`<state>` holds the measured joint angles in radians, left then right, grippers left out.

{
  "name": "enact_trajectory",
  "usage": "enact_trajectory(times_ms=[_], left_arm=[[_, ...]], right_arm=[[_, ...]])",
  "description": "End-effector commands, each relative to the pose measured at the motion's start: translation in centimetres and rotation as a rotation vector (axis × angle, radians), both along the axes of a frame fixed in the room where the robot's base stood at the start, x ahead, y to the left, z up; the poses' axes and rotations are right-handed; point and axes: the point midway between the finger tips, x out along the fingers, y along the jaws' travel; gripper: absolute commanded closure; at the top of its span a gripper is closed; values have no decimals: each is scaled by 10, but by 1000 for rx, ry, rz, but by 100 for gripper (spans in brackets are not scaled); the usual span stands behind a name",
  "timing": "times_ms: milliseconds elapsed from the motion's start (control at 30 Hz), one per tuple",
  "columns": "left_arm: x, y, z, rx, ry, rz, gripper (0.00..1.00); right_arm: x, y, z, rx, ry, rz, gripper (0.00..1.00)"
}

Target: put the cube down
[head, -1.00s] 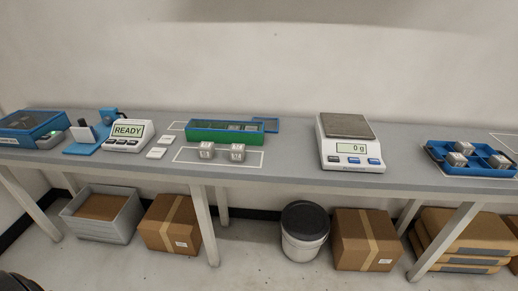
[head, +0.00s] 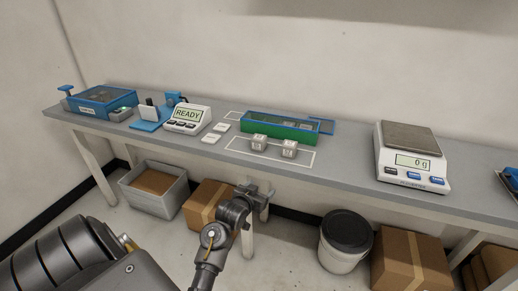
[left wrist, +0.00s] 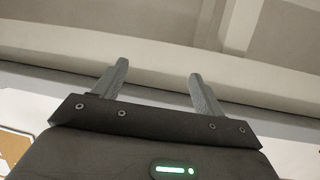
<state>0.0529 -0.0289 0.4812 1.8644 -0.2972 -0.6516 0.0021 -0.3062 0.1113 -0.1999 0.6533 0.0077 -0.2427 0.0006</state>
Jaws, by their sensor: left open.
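Two grey metal cubes stand on the bench inside a white outlined rectangle in the head view, a left cube (head: 259,142) and a right cube (head: 289,148). My left gripper (head: 258,188) is in front of the bench and below its top, apart from both cubes. In the left wrist view my left gripper (left wrist: 158,78) has its two fingers spread with nothing between them. My right gripper is in neither current view.
On the bench (head: 345,178) are a scale (head: 411,160) reading 0 g, a green and blue tray (head: 282,127), a READY display (head: 187,117) and a blue box (head: 102,100). A bucket (head: 345,240), cartons and a grey bin (head: 153,189) stand below.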

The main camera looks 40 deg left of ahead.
Motion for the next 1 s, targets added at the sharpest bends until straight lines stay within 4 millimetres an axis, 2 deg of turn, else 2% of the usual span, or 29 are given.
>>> enact_trajectory(times_ms=[33, 100, 200, 300, 400, 567, 800, 1000], left_arm=[[-2, 12, 34, 22, -56, 26, 29], [-5, 25, 69, 43, -121, 59, 29], [1, 45, 102, 48, -217, 96, 29], [6, 56, 119, 44, -283, 117, 29], [8, 62, 127, 43, -319, 128, 29], [13, 64, 129, 43, -326, 129, 29], [47, 76, 129, 42, -326, 129, 29], [61, 81, 128, 43, -324, 129, 29]], right_arm=[[0, -2, -2, -2, 0, 1, 100], [1, -4, -2, -5, -1, 2, 100], [1, -8, -1, -9, -1, 2, 100], [1, -11, -1, -14, 0, 4, 100], [1, -12, -1, -14, -1, 3, 100], [1, -11, -1, -12, -2, 3, 100], [1, 0, 1, 0, -3, -1, 100], [1, 7, 1, 9, -4, -3, 100]])
